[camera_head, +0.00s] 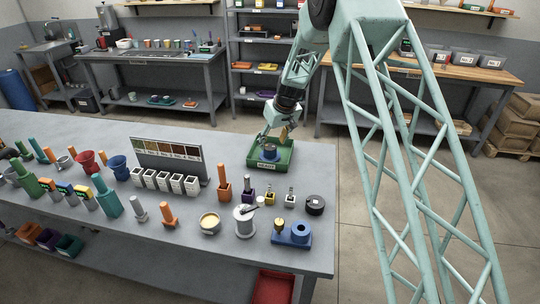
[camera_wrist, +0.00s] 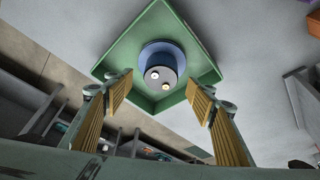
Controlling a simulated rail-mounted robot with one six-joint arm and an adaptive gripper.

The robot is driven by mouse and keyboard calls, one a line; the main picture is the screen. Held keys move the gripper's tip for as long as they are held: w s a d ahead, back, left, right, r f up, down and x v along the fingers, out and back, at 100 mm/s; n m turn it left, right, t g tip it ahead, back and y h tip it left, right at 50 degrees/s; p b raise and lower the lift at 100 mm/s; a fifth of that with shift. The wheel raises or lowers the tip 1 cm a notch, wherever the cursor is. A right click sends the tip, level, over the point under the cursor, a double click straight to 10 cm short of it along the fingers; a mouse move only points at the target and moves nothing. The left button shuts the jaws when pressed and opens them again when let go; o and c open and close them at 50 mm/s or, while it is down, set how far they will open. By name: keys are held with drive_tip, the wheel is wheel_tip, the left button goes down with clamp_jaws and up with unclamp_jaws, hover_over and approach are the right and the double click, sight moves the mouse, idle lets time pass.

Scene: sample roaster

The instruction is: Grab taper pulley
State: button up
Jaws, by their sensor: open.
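A blue round piece with a grey face (camera_wrist: 161,72), which I take for the taper pulley, sits in a green tray (camera_wrist: 195,32). Its face carries one whitish and one yellowish round mark. In the head view the blue piece (camera_head: 269,153) shows inside the labelled green tray (camera_head: 264,167) at the table's far right corner. My gripper (camera_wrist: 162,98) is open and empty. Its gold-padded fingers are spread to either side of the blue piece in the wrist picture, apart from it. In the head view my gripper (camera_head: 283,133) is just above the tray, partly hiding it.
White cups (camera_head: 165,180) stand before a sample board (camera_head: 168,154). The tabletop left of the tray is partly clear.

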sight(270, 147)
drive_tip(key=shift+w+a+f, duration=0.1)
drive_tip(key=shift+f, duration=0.3)
drive_tip(key=shift+b+x, duration=0.35)
drive_tip(key=shift+x, duration=2.25)
drive_tip(key=c, duration=1.3)
drive_tip(key=shift+r, duration=0.1)
drive_tip(key=shift+c, duration=0.4)
drive_tip(key=shift+r, duration=0.15)
